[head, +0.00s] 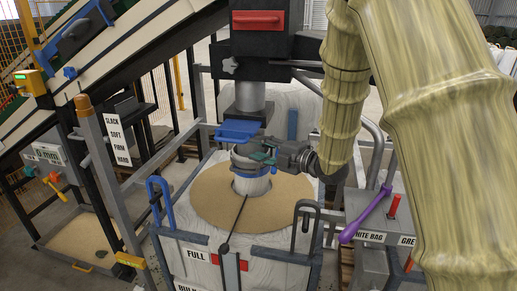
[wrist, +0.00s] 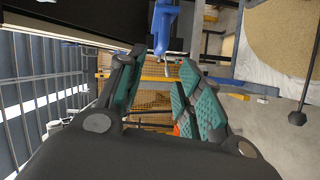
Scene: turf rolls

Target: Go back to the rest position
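My gripper (head: 262,152) is in the middle of the head view, beside the blue plate (head: 237,131) under the spout and above the opening of the bulk bag (head: 285,93). In the wrist view my gripper (wrist: 157,72) shows two teal-padded fingers standing apart, with background visible between them. Nothing is seen held. A blue part (wrist: 165,28) lies just beyond the fingertips in the wrist view; whether a finger touches it I cannot tell. My arm, in a yellowish ribbed sleeve, covers the right of the head view.
Tan granules (head: 215,205) surround the spout in the bag. A purple lever (head: 366,214) is at right. A SLACK-to-HARD board (head: 118,140) and an inclined conveyor are at left.

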